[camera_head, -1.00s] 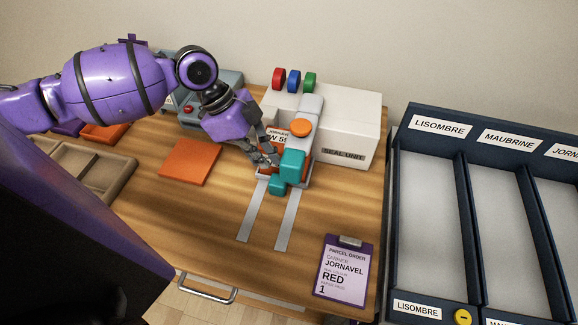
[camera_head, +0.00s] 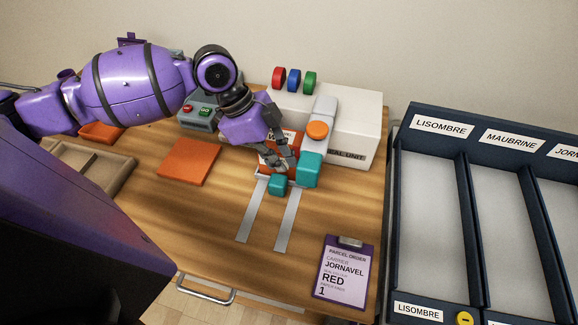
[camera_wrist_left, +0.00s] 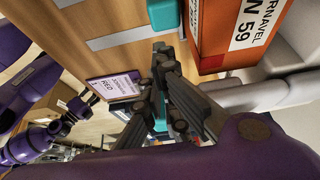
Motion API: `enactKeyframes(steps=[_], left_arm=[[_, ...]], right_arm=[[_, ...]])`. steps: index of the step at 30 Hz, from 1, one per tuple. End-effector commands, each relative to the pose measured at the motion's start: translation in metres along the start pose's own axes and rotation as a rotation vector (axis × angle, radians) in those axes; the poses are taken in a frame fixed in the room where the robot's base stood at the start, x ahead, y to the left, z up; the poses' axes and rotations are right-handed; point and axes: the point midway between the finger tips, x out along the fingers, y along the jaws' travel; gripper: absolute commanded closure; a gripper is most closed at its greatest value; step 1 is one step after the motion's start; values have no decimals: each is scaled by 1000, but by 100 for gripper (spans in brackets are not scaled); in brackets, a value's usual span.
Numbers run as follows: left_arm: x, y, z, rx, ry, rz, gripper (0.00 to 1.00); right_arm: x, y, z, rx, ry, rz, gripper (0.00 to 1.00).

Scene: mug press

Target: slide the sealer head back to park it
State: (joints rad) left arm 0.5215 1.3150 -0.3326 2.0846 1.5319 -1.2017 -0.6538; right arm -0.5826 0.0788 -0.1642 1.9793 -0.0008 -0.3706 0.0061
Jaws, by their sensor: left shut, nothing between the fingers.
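The sealer head is a grey slide arm (camera_head: 324,108) with an orange knob (camera_head: 317,130) and a teal block (camera_head: 309,170) at its front end. An orange parcel (camera_wrist_left: 229,28) with a label sits beside the fingers.
A smaller teal block (camera_head: 278,185) stands at the rails (camera_head: 250,217) in front. A grey control box (camera_head: 197,116) and an orange mat (camera_head: 188,162) are left, a clipboard (camera_head: 343,268) front right. Dark carrier bins (camera_head: 398,235) stand right of the table. Bare wood surrounds the rails.

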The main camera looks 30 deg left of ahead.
Motion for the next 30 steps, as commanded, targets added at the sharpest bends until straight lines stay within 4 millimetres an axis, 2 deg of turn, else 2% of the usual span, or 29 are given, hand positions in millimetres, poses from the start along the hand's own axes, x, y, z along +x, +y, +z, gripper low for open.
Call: enactKeyframes(steps=[30], left_arm=[[30, 0, -66, 3, 3, -1, 100]], right_arm=[[0, 1, 1, -4, -1, 0, 60]])
